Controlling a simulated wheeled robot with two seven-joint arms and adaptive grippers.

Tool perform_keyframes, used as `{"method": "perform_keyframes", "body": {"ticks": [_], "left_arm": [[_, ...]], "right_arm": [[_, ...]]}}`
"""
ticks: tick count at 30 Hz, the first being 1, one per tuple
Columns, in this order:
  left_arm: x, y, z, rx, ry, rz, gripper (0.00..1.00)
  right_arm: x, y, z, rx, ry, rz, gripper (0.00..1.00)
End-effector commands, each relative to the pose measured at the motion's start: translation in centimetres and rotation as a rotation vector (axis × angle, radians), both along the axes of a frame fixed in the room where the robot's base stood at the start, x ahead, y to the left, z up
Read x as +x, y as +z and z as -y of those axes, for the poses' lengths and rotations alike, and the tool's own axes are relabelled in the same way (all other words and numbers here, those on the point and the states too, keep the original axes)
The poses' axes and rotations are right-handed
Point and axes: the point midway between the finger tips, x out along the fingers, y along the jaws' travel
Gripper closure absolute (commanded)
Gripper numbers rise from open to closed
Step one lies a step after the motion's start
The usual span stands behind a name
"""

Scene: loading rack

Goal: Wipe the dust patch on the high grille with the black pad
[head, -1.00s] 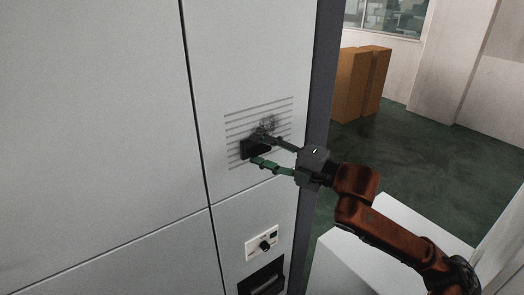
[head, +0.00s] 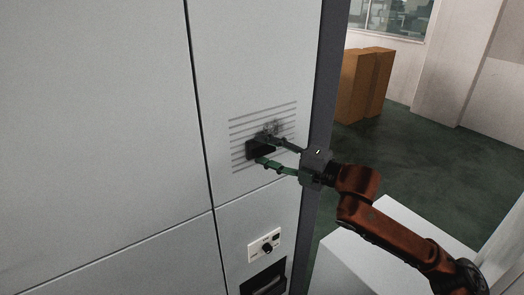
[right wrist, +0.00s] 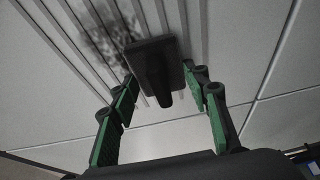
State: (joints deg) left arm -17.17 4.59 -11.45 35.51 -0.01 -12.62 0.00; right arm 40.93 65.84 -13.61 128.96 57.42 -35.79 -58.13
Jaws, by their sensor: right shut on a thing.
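The high grille (head: 236,123) is a set of dark horizontal slots in the pale cabinet front. The dark, smudgy dust patch (head: 273,128) lies on its upper right part, just above the black pad (head: 258,150). My right gripper (head: 264,149) is shut on the black pad, which sits against or very close to the grille; exact contact is hard to tell. In the right wrist view the black pad (right wrist: 155,55) shows between the green-sided fingers, with the dust patch (right wrist: 105,35) beside it, partly hidden by the pad. My left gripper is not in view.
Below the grille are a small white panel with a black knob (head: 266,246) and a dark recessed handle (head: 266,280). The cabinet's dark side edge (head: 322,95) is close to my right gripper. Brown boxes (head: 365,85) stand farther back on the open green floor.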

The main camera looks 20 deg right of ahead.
Motion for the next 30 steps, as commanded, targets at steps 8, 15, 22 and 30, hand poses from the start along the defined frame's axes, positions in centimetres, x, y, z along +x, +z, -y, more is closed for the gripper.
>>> {"method": "perform_keyframes", "body": {"ticks": [8,15,22,30], "left_arm": [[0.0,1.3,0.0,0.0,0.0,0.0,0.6],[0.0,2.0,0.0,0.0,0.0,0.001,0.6],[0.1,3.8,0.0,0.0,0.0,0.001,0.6],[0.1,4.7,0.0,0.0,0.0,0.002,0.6]], "right_arm": [[0.6,0.1,2.0,0.0,-0.001,-0.001,0.77],[1.0,0.1,2.8,-0.001,-0.002,-0.003,0.77],[1.8,0.3,4.6,-0.001,-0.002,-0.002,0.77],[2.2,0.1,5.6,0.001,-0.001,-0.001,0.77]]}}
